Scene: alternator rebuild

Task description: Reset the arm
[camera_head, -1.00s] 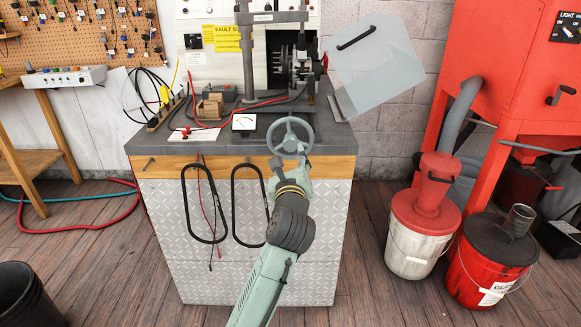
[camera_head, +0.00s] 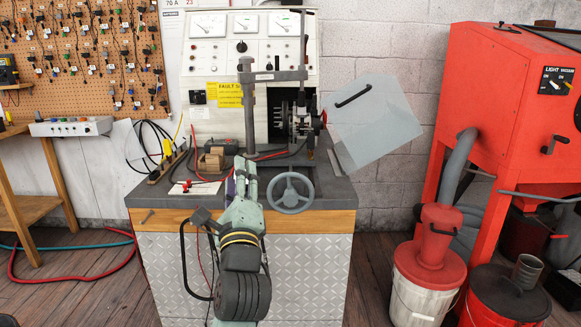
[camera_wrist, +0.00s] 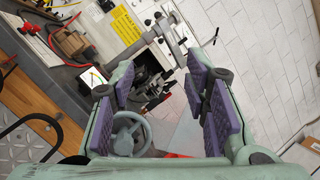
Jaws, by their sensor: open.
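My gripper (camera_head: 243,172) is in front of the bench, to the left of the grey handwheel (camera_head: 291,193) in the head view. In the wrist view my gripper (camera_wrist: 160,85) has its purple-padded fingers wide apart, with nothing between them. The handwheel also shows in the wrist view (camera_wrist: 127,137), low and beyond the left finger. My arm hides part of the bench front and the meter behind it in the head view. That meter (camera_wrist: 92,77) shows in the wrist view.
A red cabinet (camera_head: 510,90) and buckets (camera_head: 425,290) stand at the right. A wooden side table (camera_head: 40,195) stands at the left.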

